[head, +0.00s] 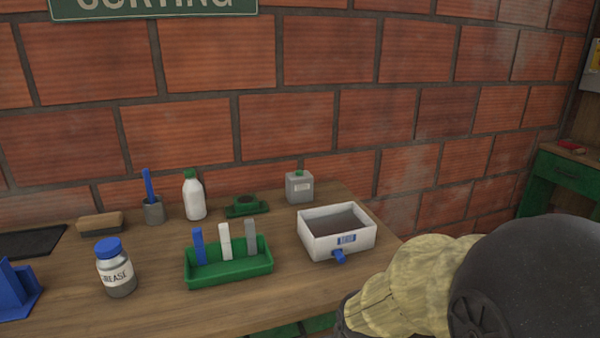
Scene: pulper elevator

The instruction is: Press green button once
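A small grey box (299,188) with a pale label stands at the back right of the wooden table, near the brick wall. A small green round piece (299,173) sits on its top and looks like the green button, though it is too small to be sure. My gripper is not in view. Part of my arm, dark with a pale yellow cover, fills the lower right, well apart from the box.
A white bin (311,242) with a blue tap stands in front of the box. A green tray (228,272) holds three upright pieces. A white bottle (194,198), a green holder (246,206) and a grease jar (115,270) stand to the left. A green bench (560,172) is far right.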

